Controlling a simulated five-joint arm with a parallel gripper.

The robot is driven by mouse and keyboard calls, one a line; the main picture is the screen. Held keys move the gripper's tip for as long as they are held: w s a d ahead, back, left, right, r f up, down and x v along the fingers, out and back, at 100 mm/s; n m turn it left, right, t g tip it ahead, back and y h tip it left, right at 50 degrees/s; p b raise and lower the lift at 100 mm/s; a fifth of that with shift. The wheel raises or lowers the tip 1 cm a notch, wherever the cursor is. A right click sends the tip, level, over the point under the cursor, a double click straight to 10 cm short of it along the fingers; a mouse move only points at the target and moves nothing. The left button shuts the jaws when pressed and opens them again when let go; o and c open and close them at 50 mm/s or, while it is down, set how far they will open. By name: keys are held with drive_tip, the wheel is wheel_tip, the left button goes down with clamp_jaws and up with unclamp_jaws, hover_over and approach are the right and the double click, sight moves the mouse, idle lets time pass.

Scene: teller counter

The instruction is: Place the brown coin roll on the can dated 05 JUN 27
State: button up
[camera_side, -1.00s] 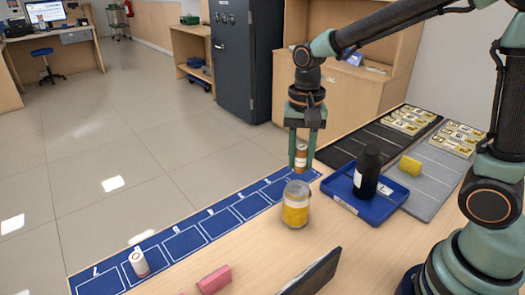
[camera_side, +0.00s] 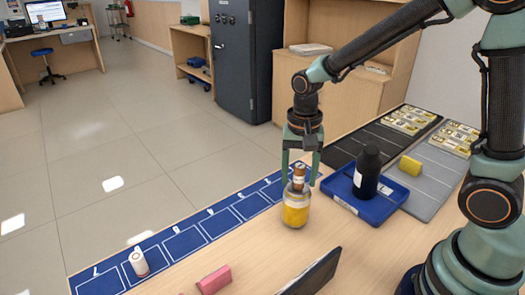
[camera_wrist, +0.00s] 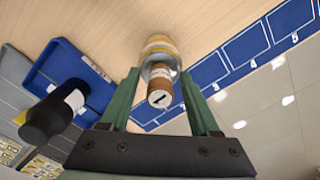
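The brown coin roll (camera_side: 298,177) stands upright on top of the yellow can (camera_side: 296,211), which has a pale upper band. My gripper (camera_side: 300,182) points down over the can, with its green fingers spread on both sides of the roll. In the wrist view the roll (camera_wrist: 160,92) is between the fingers with a gap on each side, and the can (camera_wrist: 158,46) is behind it. My gripper is open. I cannot read a date on the can in either view.
A blue tray (camera_side: 389,208) with a black bottle (camera_side: 367,172) stands right of the can. A blue numbered mat (camera_side: 187,243) runs along the counter edge, with a white roll (camera_side: 139,263) on it. A pink block (camera_side: 214,279) and dark panel (camera_side: 314,273) are in front.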

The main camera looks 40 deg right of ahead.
drive_tip(key=shift+r, duration=0.1)
wheel_tip(320, 180, up, 12)
drive_tip(key=shift+r, duration=0.1)
drive_tip(key=n+t, duration=0.5)
drive_tip(key=n, duration=0.2)
approach(302, 166)
drive_tip(key=s+d+r, duration=0.2)
drive_tip(key=d, duration=0.1)
drive_tip(key=shift+s+d+f+n+t, duration=0.15)
drive_tip(key=shift+s+d+f+n, duration=0.1)
drive_tip(key=shift+n, duration=0.25)
drive_tip(key=shift+s+d+f+n+t, duration=0.15)
drive_tip(key=shift+s+n, duration=0.1)
drive_tip(key=shift+n, duration=0.25)
